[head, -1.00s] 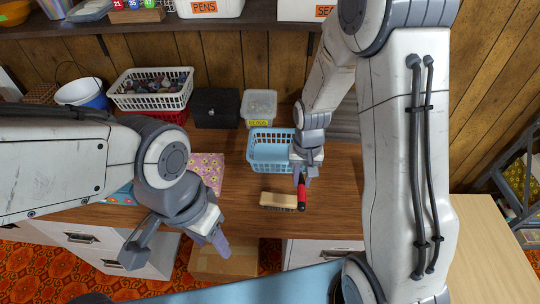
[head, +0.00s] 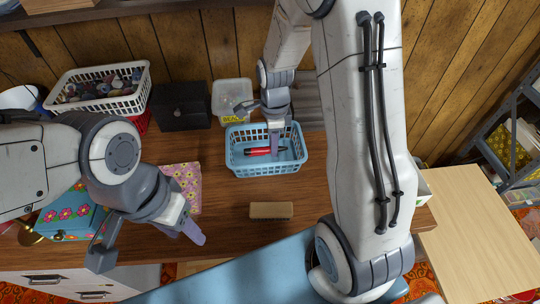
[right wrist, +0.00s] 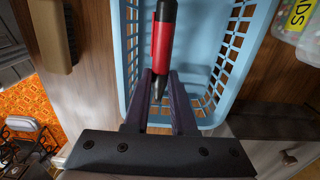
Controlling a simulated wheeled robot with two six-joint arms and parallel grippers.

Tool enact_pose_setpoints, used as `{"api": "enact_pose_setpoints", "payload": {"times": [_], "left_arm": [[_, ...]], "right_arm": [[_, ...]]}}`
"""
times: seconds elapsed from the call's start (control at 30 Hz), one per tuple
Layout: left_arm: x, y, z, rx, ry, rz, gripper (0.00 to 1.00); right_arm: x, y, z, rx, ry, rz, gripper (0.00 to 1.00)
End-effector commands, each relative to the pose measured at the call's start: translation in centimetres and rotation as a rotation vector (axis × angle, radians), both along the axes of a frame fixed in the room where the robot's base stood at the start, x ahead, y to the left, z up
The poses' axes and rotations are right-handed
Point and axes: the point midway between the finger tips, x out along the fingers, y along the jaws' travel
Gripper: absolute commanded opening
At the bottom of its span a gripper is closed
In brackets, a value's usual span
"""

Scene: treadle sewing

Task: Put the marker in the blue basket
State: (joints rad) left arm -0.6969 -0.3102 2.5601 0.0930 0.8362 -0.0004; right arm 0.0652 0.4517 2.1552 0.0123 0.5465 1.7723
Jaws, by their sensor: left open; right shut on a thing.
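The red and black marker (head: 262,151) is inside the outline of the blue basket (head: 290,166) in the head view. My right gripper (head: 275,148) reaches down into the basket and is shut on the marker. In the right wrist view the marker (right wrist: 163,45) sticks out from between the fingertips, with the basket's slotted walls (right wrist: 236,50) on both sides. I cannot tell whether the marker touches the basket floor. My left gripper (head: 150,240) is open and empty, low at the left, apart from the basket.
A tan wooden-backed brush or block (head: 271,210) lies in front of the basket. A clear tub (head: 232,98) and a black box (head: 185,105) stand behind. A white basket of buttons (head: 98,90) and a floral cloth (head: 184,180) are at left.

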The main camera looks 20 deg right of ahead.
Motion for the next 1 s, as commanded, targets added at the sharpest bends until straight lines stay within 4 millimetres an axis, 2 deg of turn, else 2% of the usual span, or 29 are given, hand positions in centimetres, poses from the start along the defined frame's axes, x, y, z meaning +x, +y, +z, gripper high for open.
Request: {"api": "enact_pose_setpoints", "payload": {"times": [0.03, 0.17, 0.4, 0.83, 0.87, 0.9, 0.93, 1.0], "left_arm": [[0.0, 0.0, -0.1, 0.0, 0.0, 0.0, 0.5], [0.0, 0.0, -0.2, 0.0, 0.0, 0.0, 0.5], [0.0, 0.0, -0.4, 0.0, 0.0, 0.0, 0.5], [0.0, 0.0, -0.7, 0.0, 0.0, 0.0, 0.5], [0.0, 0.0, -0.7, 0.0, 0.0, 0.0, 0.5], [0.0, 0.0, -0.6, 0.0, 0.0, 0.0, 0.5], [0.0, 0.0, -0.6, 0.0, 0.0, 0.0, 0.5], [0.0, 0.0, -0.6, 0.0, 0.0, 0.0, 0.5]], "right_arm": [[-0.1, -0.1, -0.9, 0.0, 0.004, -0.003, 0.0], [-0.1, -0.2, -2.0, 0.0, 0.001, -0.003, 0.0], [-0.1, -0.1, -5.2, 0.001, 0.002, 0.0, 0.0], [0.0, 0.1, -6.0, 0.0, -0.001, 0.004, 0.0], [0.0, 0.1, -6.0, 0.0, -0.001, 0.004, 0.28], [0.0, 0.1, -5.9, 0.0, -0.001, 0.004, 0.43], [0.0, 0.1, -5.9, 0.0, -0.001, 0.004, 0.54], [0.0, 0.1, -5.9, 0.0, -0.001, 0.004, 0.54]]}}
